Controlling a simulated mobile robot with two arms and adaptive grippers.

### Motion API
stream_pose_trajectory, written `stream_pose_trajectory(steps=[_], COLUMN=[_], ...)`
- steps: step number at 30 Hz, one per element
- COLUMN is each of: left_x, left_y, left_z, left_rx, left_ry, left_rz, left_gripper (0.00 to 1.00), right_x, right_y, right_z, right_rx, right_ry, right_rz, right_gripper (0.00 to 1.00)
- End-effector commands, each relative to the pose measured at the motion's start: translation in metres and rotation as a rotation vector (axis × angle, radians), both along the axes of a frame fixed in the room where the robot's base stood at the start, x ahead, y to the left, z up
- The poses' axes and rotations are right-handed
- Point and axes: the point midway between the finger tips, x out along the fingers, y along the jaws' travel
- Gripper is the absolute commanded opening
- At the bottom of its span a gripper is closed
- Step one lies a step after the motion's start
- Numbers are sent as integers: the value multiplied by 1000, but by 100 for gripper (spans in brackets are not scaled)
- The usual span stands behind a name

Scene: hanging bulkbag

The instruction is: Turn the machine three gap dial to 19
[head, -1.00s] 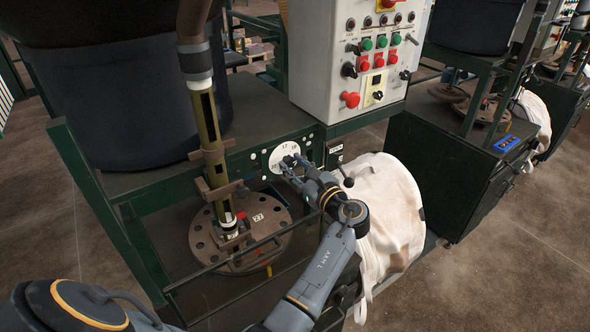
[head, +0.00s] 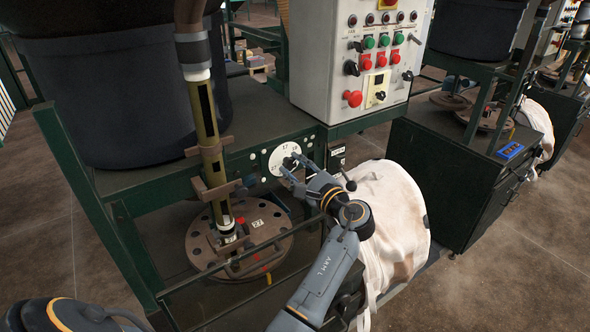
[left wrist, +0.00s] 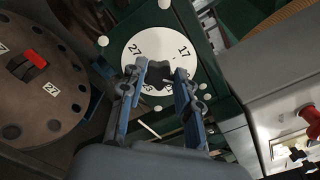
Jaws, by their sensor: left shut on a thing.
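The gap dial (head: 279,155) is a round white numbered plate on the green front panel of the machine, below the control box. In the left wrist view, the dial face (left wrist: 160,45) shows 27 at left and 17 at right; its lower numbers are partly hidden. A dark knob (left wrist: 159,71) sits at its centre. My left gripper (head: 288,165) is at the dial, and in the left wrist view its two fingers (left wrist: 160,79) stand either side of the knob, shut on it. The pointer's exact reading is unclear. My right gripper is out of view.
A grey control box (head: 360,60) with buttons and switches stands above right.

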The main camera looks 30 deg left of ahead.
Motion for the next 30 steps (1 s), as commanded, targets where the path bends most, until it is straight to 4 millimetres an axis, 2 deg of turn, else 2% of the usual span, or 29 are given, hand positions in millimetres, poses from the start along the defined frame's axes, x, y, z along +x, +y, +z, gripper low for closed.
stream_pose_trajectory(steps=[10,11,14,24,26,30], left_x=[0,0,0,0,0,0], left_y=[1,1,1,0,0,0], left_z=[1,1,1,3,8,32], left_rx=[0,0,1,1,0,-1], left_ry=[-3,-3,-2,-2,-3,-7], left_rz=[0,0,0,0,0,1], left_gripper=[1,36,55,55,55,55], right_x=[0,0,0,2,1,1], right_y=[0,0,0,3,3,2], right_z=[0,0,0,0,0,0], right_rx=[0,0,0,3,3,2], right_ry=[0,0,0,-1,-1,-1], right_rz=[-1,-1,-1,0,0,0], right_gripper=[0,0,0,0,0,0])
